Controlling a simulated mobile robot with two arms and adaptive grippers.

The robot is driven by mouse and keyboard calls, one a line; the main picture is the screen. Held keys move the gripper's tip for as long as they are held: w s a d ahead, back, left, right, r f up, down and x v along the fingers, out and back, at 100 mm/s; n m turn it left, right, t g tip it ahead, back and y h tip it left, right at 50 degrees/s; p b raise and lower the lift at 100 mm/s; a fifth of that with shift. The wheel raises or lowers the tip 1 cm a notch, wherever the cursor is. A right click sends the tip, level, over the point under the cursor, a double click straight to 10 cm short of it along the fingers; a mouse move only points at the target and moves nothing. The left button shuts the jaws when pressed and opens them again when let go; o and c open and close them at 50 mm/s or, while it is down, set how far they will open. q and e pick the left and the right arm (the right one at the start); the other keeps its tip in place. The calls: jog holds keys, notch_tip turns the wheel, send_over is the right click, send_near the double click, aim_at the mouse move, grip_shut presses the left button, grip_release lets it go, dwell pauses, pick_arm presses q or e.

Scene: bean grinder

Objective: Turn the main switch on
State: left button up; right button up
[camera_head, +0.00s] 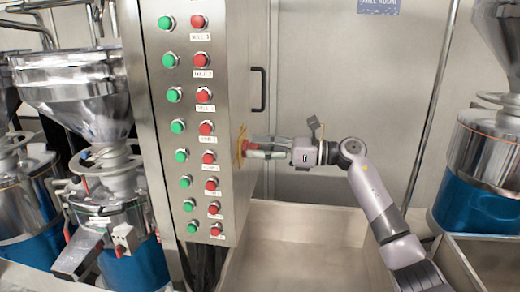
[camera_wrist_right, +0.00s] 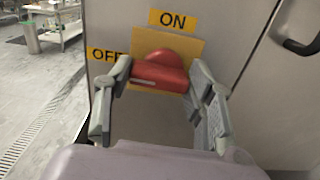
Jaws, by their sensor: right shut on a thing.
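The main switch is a red rotary knob (camera_wrist_right: 160,74) on a yellow plate (camera_wrist_right: 192,47), with an "ON" label (camera_wrist_right: 172,20) above and an "OFF" label (camera_wrist_right: 105,54) at its left. In the head view the yellow plate (camera_head: 241,148) sits on the right side of the control cabinet (camera_head: 226,85). My right gripper (camera_wrist_right: 161,78) is shut on the knob's grip bar, one finger at each end. The bar lies nearly level, with a pale mark toward its left end. In the head view my right gripper (camera_head: 262,149) reaches the switch from the right. My left gripper is out of view.
Green and red buttons (camera_head: 204,95) run down the cabinet front. A black door handle (camera_head: 258,89) is above my right gripper. A metal trough (camera_head: 295,250) lies below. Blue-based grinders stand at left (camera_head: 140,265) and right (camera_head: 480,195).

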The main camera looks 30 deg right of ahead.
jog(key=m, duration=0.3)
jog(key=shift+d, duration=0.1)
jog(key=m, duration=0.2)
jog(key=m+p, duration=0.1)
jog(key=m, duration=0.2)
jog(key=shift+w+r+p, duration=0.15)
jog(key=shift+p, duration=0.15)
jog(key=m+p, duration=0.2)
jog(key=m, duration=0.2)
jog(key=m+p, duration=0.2)
jog(key=m, duration=0.1)
jog(key=shift+w+d+m, duration=0.15)
jog(key=shift+m, duration=0.25)
jog(key=shift+m+p, duration=0.75)
jog(key=shift+m, duration=0.05)
jog(key=shift+f, duration=0.2)
jog(key=o, duration=1.2)
jog(key=shift+c, duration=0.2)
jog(key=shift+d, duration=0.1)
